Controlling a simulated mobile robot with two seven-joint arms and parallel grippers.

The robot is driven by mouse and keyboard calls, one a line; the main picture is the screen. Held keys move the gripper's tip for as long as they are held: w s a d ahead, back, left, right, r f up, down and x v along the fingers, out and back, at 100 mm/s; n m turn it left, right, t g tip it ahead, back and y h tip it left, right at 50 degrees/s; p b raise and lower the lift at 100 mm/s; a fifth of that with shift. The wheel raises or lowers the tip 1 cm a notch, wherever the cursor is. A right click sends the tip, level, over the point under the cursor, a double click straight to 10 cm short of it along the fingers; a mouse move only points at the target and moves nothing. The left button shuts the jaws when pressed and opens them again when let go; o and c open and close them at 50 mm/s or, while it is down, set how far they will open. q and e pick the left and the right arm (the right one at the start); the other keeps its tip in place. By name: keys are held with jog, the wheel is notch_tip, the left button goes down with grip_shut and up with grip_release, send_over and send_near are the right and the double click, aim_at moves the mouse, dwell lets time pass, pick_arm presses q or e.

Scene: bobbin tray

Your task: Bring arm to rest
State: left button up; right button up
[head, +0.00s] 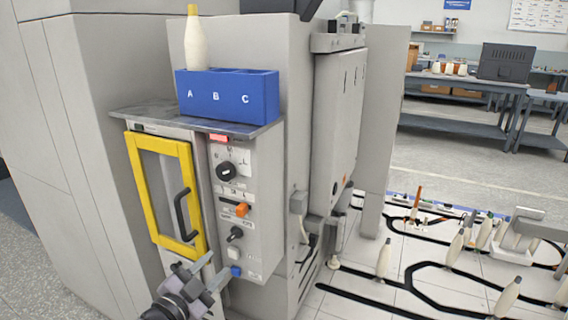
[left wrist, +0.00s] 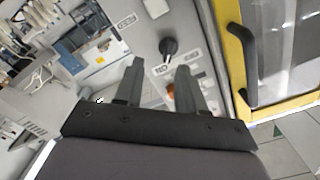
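My left gripper (head: 208,274) is low in the head view, in front of the machine's control panel and just below the yellow-framed door (head: 141,190). Its two fingers are apart with nothing between them. The left wrist view also shows the open, empty fingers (left wrist: 158,72), with the panel and its black knob (left wrist: 168,46) beyond. A blue tray (head: 228,104) marked A, B, C sits on the grey shelf of the machine. A cream bobbin with a yellow tip (head: 196,42) stands upright at A. My right gripper is not in view.
The door's black handle (head: 183,215) and the panel's orange switch (head: 241,209) stick out close above my left gripper. At the right, several cream bobbins (head: 384,258) stand on a pale floor with black tracks. A workbench (head: 463,82) is farther back.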

pick_arm(q)
jog(key=s+f+n+g+y+p, duration=0.1)
jog(key=s+f+n+g+p, duration=0.1)
jog(key=s+f, duration=0.5)
jog(key=s+f+n+g+y+p, duration=0.2)
jog(key=s+f+n+g, duration=0.2)
jog(key=s, duration=1.4)
notch_tip(320, 180, down, 3)
jog(key=n, duration=0.3)
jog(key=shift+s+a+y, duration=0.15)
jog(key=shift+s+y, duration=0.15)
jog(key=shift+s, duration=0.05)
